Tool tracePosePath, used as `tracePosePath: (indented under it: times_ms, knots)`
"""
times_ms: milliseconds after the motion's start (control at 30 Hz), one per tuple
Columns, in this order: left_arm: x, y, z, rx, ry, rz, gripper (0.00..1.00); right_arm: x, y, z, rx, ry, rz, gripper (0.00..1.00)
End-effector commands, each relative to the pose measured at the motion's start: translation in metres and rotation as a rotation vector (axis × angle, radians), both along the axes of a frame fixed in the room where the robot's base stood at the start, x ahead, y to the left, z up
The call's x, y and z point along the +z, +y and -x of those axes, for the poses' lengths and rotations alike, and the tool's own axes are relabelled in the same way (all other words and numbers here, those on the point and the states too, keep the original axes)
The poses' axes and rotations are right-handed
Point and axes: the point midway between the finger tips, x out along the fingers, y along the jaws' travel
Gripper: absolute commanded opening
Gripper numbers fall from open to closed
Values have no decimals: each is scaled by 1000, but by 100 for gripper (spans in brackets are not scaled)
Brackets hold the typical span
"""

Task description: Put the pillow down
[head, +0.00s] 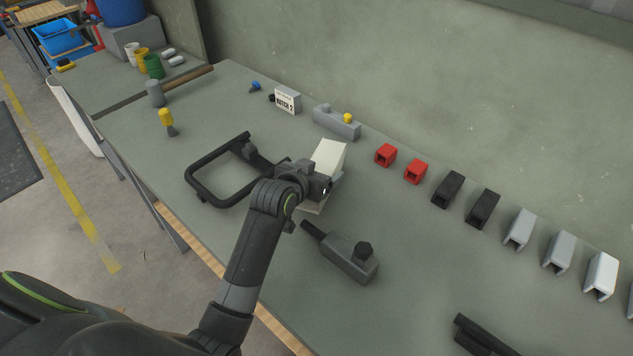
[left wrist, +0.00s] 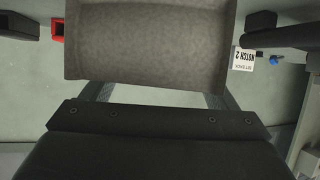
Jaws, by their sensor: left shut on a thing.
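My left gripper (head: 326,186) is shut on the pillow, a cream block-like pad (head: 329,154) in the head view. The pillow stands tilted over the bench, with parts showing above and below the jaws; I cannot tell whether its lower end touches the bench. In the left wrist view the pillow (left wrist: 150,45) looks grey-brown and fills the upper middle, beyond the dark gripper body. A black tubular frame (head: 212,197) lies just left of the gripper, partly behind my arm.
A grey tool with a black knob (head: 350,258) lies in front. A mallet (head: 156,93) lies left.

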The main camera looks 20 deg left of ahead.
Motion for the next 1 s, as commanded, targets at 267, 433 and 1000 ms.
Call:
tracePosePath:
  times_ms: [267, 433, 1000]
  knots:
    - [-35, 0, 0, 0, 1, 1, 56, 1, 0, -3, 0, -4, 0, 83]
    - [-40, 0, 0, 0, -2, 0, 56, 1, 0, -5, 2, -6, 0, 83]
    - [-43, 0, 0, 0, 0, 0, 100, 0, 4, -6, 0, -8, -5, 83]
